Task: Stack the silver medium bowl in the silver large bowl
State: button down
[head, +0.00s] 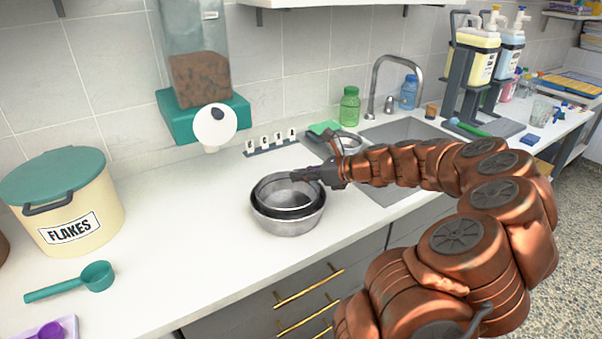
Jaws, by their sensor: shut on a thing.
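The silver large bowl (288,226) stands upright on the white counter, left of the sink. The silver medium bowl (272,192) is inside the large bowl's rim, looking roughly level and a little above it at the back. Whether it rests on the large bowl's bottom cannot be told. My gripper (302,175) reaches in from the right and is shut on the medium bowl's back right rim. The fingertips are small and dark here, and they hide part of that rim.
A FLAKES bin (62,205) and a green scoop (75,283) are at the left. A kibble dispenser (197,80) is on the wall behind. A sink (400,133) with a faucet and a bottle rack (478,75) are at the right. The counter around the bowls is clear.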

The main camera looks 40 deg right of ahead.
jog(key=c, duration=1.3)
grip_release()
jog(key=shift+r, duration=0.25)
jog(key=r+b+v, duration=0.1)
jog(key=v, duration=1.1)
jog(key=w+a+n+g+y, duration=0.15)
jog(key=a+n+g, duration=0.25)
jog(key=a+n, duration=0.75)
jog(key=s+a+f+n+g, duration=0.2)
jog(key=s+a+n+g, duration=0.1)
jog(key=a, duration=0.6)
jog(key=s+a+f+n+g, duration=0.15)
jog(key=s+a, duration=0.25)
jog(key=a, duration=0.4)
jog(key=s+a+f+n+g+h, duration=0.1)
jog(key=s+f+n+g+h, duration=0.1)
jog(key=s+n, duration=0.5)
jog(key=s+a+f+n+g+h, duration=0.1)
jog(key=s+f+n+g+h, duration=0.2)
jog(key=s, duration=0.9)
notch_tip(320, 180, down, 2)
jog(key=n+h, duration=0.3)
jog(key=n, duration=0.1)
jog(key=shift+f+n, duration=0.15)
jog(key=shift+n, duration=0.25)
